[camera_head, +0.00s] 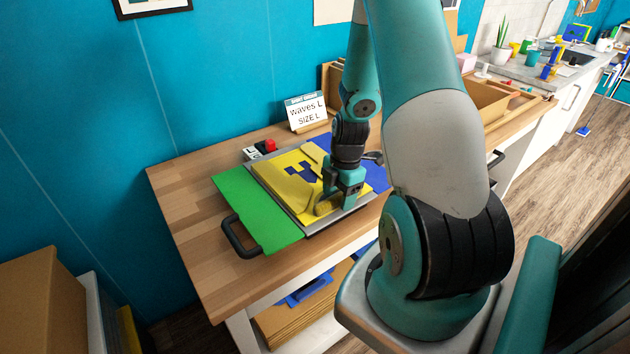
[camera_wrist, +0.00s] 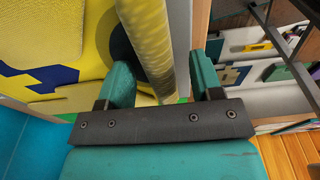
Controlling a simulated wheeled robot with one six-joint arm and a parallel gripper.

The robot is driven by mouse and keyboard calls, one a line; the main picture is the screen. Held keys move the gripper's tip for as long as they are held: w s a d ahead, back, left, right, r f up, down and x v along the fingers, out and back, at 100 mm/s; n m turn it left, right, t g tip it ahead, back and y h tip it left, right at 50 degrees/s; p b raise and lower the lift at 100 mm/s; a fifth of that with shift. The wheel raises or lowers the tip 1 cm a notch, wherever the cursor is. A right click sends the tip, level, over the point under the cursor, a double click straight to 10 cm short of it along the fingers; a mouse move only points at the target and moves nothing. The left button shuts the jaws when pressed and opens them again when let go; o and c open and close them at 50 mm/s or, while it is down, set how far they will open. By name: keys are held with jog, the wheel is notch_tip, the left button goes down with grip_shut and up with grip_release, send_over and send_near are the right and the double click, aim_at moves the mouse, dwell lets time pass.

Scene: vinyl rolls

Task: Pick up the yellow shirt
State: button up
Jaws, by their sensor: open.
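The yellow shirt (camera_head: 281,176), with a dark blue pattern, lies flat on a board with a green flap on the left and a blue flap on the right. It also shows at the upper left of the wrist view (camera_wrist: 65,30). My gripper (camera_head: 336,199) is low over the shirt's front right part, pointing down. In the wrist view my gripper (camera_wrist: 163,75) is open, with a yellow roll-like shape (camera_wrist: 150,38) running between its fingers. I cannot tell whether this shape is part of the shirt or whether the fingers touch it.
The green flap (camera_head: 252,213) has a black handle (camera_head: 240,238) at its front. The wooden table (camera_head: 185,200) is clear at the left.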

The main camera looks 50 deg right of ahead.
jog(key=shift+f, duration=0.2)
dwell(0.3)
grip_shut()
jog(key=shift+r, duration=0.15)
